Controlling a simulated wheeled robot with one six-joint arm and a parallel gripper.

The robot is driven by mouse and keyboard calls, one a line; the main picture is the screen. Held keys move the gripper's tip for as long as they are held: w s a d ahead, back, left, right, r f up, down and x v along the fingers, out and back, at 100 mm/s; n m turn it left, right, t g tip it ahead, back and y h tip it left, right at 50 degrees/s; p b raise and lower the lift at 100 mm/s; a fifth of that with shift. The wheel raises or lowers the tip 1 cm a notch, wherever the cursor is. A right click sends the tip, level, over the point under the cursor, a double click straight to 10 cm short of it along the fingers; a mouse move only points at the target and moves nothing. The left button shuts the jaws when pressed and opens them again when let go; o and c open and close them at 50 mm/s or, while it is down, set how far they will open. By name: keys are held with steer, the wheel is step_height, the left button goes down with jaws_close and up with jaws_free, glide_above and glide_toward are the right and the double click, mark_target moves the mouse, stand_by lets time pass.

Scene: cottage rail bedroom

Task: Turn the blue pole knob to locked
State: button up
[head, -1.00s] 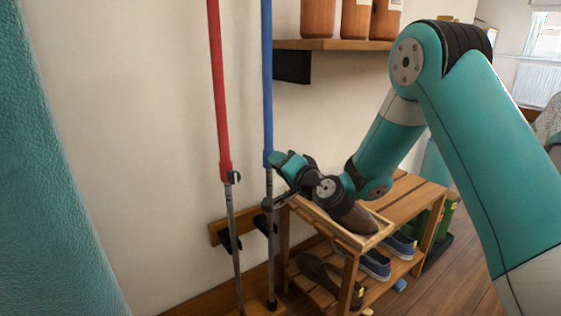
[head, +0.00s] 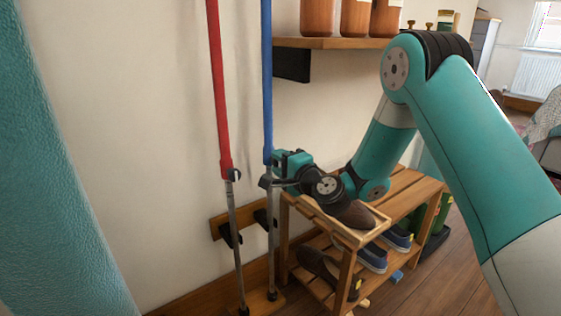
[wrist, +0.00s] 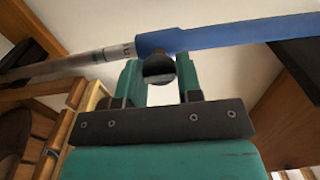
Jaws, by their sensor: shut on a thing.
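The blue pole (head: 267,80) stands upright near the wall, with a blue upper tube above a grey lower shaft. In the wrist view the blue tube (wrist: 240,33) crosses the top, with small marks on the grey shaft beside the joint. The dark round knob (wrist: 158,68) sits at that joint, between my gripper's (wrist: 158,80) two teal fingers. In the head view my gripper (head: 270,182) reaches the pole from the right and is shut at the joint, hiding most of the knob. I cannot read the knob's lock position.
A red pole (head: 220,90) with its own dark knob (head: 234,175) stands close on the left. A wooden shoe rack (head: 345,240) with shoes is below my arm. A shelf (head: 340,43) with brown containers is above. A teal surface (head: 50,180) fills the left edge.

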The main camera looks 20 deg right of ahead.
stand_by(0.3)
steer(key=o, duration=0.9)
steer(key=shift+o, duration=0.2)
steer(key=b+v, duration=1.7)
steer(key=b, duration=0.3)
steer(key=shift+s, duration=0.15)
